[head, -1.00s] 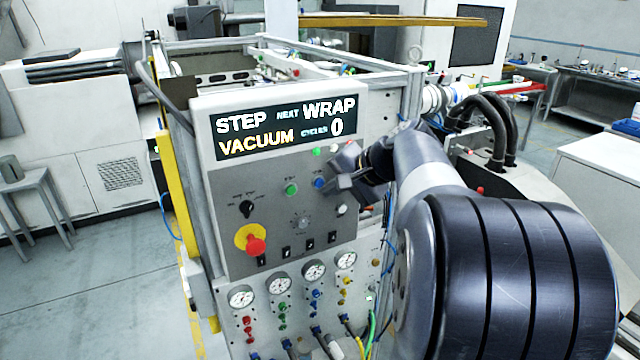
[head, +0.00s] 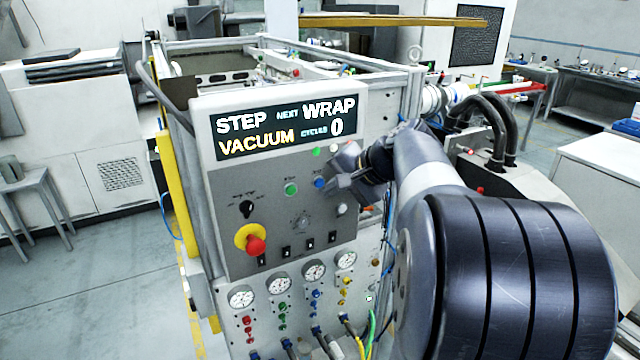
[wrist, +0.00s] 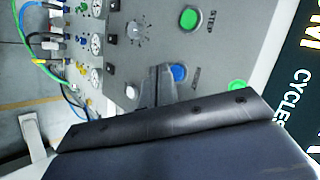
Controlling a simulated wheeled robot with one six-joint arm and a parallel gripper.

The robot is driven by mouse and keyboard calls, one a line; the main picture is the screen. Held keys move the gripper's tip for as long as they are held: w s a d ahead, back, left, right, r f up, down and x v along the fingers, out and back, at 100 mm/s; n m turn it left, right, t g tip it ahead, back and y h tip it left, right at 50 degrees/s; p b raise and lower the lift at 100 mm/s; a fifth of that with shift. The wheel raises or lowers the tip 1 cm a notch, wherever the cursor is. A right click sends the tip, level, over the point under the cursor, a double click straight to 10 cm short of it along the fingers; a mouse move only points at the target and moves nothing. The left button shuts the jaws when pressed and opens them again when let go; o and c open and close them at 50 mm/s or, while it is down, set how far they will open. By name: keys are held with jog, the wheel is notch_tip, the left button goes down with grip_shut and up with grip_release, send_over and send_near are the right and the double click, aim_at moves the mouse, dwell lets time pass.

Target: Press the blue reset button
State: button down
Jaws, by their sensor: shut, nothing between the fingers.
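The blue reset button (head: 319,183) is on the grey control panel (head: 225,210), right of a green button (head: 291,189). My gripper (head: 328,187) is shut and empty, with its tips close beside the blue button. In the wrist view the blue button (wrist: 179,73) shows just right of the shut fingertips (wrist: 160,70). I cannot tell whether the fingertips touch the button. The display (head: 285,128) above reads STEP VACUUM, NEXT WRAP, CYCLES 0.
A red emergency knob on a yellow base (head: 250,239) sits low left on the panel. A black selector (head: 246,208) and a dial (head: 301,222) are nearby. Gauges (head: 279,283) and hoses lie below. A white button (wrist: 132,92) is near my fingers.

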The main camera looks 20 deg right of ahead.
jog(key=shift+w, duration=0.15)
jog(key=shift+w, duration=0.3)
jog(key=shift+w, duration=0.35)
dwell(0.5)
jog(key=shift+s, duration=0.8)
jog(key=shift+s+d+b, duration=0.1)
jog(key=shift+s+b, duration=0.7)
jog(key=shift+s, duration=1.75)
jog(key=shift+w, duration=0.1)
